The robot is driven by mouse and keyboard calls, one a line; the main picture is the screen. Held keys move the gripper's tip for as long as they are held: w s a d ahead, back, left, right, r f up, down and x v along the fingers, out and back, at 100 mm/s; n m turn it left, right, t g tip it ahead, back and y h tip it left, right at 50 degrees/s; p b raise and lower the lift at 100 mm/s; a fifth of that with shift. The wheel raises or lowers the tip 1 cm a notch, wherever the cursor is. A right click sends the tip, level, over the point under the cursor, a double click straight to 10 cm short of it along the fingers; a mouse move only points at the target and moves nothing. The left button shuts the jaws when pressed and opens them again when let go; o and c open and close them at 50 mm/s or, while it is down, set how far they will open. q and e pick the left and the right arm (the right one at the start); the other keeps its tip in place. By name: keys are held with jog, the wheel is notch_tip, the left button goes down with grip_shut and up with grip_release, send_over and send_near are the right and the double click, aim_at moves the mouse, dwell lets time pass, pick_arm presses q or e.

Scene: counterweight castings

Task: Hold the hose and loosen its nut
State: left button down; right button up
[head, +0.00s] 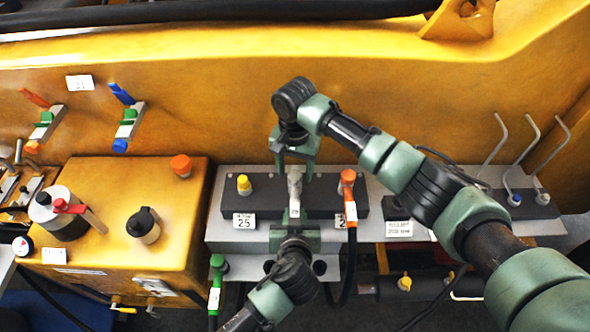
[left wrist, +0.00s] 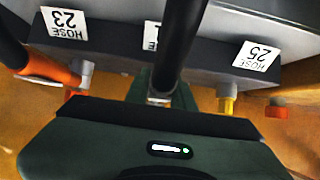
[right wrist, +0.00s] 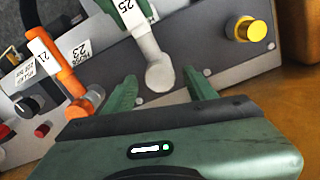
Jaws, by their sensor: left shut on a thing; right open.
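The hose has a pale grey elbow end (head: 295,182) on the middle port of the dark manifold block (head: 268,195). Its black length (left wrist: 178,40) runs between my left gripper's jaws, with a metallic collar (left wrist: 160,98) at the near end. My left gripper (head: 296,238) is shut on the hose in front of the block. My right gripper (head: 292,152) is open just behind the elbow. In the right wrist view the elbow's rounded grey end (right wrist: 159,75) lies between the open fingertips, with gaps on both sides. I cannot make out the nut separately.
A yellow cap (head: 244,185) stands left of the elbow and an orange-ended hose (head: 348,180) close on its right. A green-ended hose (head: 217,265) hangs at the front left. Bent levers (head: 530,140) stand at the right. The yellow wall (head: 220,100) rises behind.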

jog(key=shift+f, duration=0.25)
grip_shut()
